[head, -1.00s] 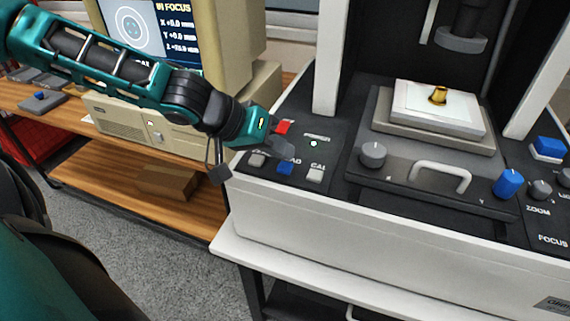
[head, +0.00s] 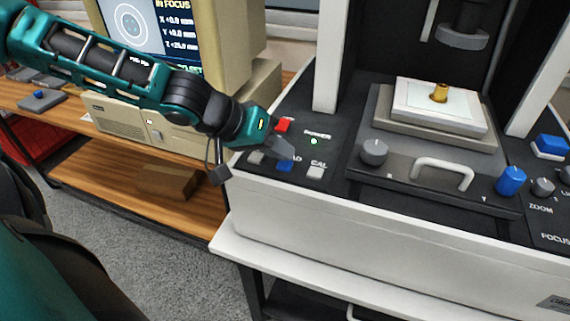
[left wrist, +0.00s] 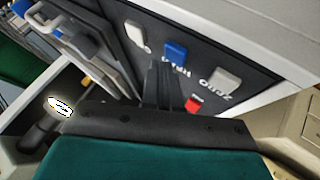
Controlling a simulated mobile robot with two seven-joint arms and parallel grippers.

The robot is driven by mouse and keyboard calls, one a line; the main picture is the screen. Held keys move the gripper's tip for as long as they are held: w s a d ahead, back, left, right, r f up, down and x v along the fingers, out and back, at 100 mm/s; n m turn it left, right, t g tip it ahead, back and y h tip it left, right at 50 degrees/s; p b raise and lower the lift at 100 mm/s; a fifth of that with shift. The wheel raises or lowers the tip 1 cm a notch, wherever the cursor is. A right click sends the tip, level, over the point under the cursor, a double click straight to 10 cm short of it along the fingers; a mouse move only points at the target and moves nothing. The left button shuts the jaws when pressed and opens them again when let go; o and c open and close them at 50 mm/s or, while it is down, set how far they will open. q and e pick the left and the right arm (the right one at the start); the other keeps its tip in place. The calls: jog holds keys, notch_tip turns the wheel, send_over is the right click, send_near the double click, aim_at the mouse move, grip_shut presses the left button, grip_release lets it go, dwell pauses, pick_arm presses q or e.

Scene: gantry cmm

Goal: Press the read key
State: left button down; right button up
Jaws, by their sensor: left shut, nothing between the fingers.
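The read key is a blue key (head: 285,166) on the dark left panel of the machine, between two white keys. Its label is partly covered by my gripper. My left gripper (head: 289,153) is shut and empty, pointing down to the right just behind and above the blue key. In the left wrist view the blue key (left wrist: 175,52) shows just beyond the shut fingertips (left wrist: 162,66). I cannot tell whether they touch it. My right gripper is in neither view.
White keys stand left (head: 256,158) and right (head: 316,172) of the blue key. A red switch (head: 283,125) and a green power light (head: 314,141) lie behind. The stage with a brass part (head: 439,93) and a grey knob (head: 374,152) are to the right.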

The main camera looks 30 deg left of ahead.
aim_at(280, 165)
pick_arm(q)
jog(key=shift+f+b, duration=0.3)
jog(key=shift+f, duration=0.1)
dwell(0.6)
dwell(0.3)
jog(key=shift+r+p, duration=0.75)
jog(key=shift+r, duration=0.05)
notch_tip(280, 165, up, 5)
jog(key=p, duration=0.5)
jog(key=shift+r, duration=0.1)
dwell(0.4)
